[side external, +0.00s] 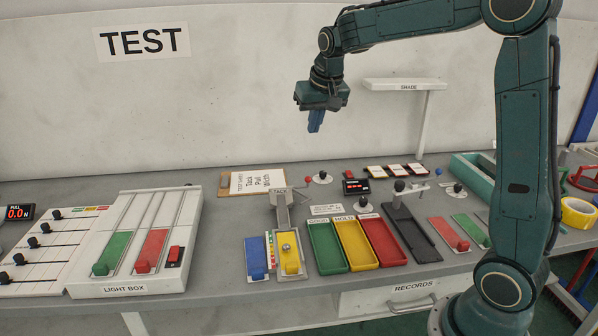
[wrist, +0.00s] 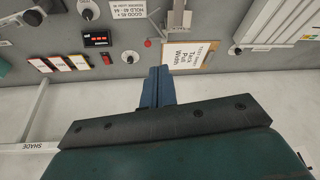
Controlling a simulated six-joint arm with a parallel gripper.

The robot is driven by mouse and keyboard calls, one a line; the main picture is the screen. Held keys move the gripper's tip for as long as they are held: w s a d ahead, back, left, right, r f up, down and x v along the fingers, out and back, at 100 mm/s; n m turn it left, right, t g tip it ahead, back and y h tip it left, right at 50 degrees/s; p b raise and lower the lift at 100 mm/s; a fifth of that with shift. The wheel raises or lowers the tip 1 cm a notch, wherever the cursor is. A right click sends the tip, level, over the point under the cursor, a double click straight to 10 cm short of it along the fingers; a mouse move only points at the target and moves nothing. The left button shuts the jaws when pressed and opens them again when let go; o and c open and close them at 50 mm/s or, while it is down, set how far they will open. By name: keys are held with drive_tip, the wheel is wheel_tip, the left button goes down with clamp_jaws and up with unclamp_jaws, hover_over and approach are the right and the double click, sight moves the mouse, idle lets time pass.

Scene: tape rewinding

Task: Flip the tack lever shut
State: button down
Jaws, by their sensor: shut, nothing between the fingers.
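The tack station (side external: 283,215) stands on the bench as a grey upright labelled TACK, with a yellow block (side external: 291,268) at its front. A thin lever with a red ball end (side external: 308,180) sits beside the top of the upright, pointing up and right; its exact angle is hard to tell. In the wrist view the red ball (wrist: 147,43) shows left of the grey upright (wrist: 178,18). My gripper (side external: 314,126) is shut and empty, high above the back of the bench, well apart from the lever. Its blue fingers (wrist: 158,75) are together in the wrist view.
A test sheet board (side external: 257,181) lies behind the station. Green, yellow and red trays (side external: 327,247) stand to its right, a small display (side external: 356,186) and knobs behind them. A light box (side external: 130,290) is at left, and a shade post (side external: 425,125) stands at back right.

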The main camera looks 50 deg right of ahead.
drive_tip(key=w+d+f+m+g, duration=0.1)
drive_tip(key=w+d+f+m, duration=0.2)
drive_tip(key=w+d+f, duration=0.6)
drive_tip(key=shift+w+d+f+h, duration=0.4)
drive_tip(key=shift+d+f, duration=0.4)
drive_tip(key=shift+d, duration=0.35)
drive_tip(key=x, duration=1)
drive_tip(key=shift+s, duration=0.1)
drive_tip(key=shift+s+a, duration=1.35)
drive_tip(key=shift+a, duration=0.15)
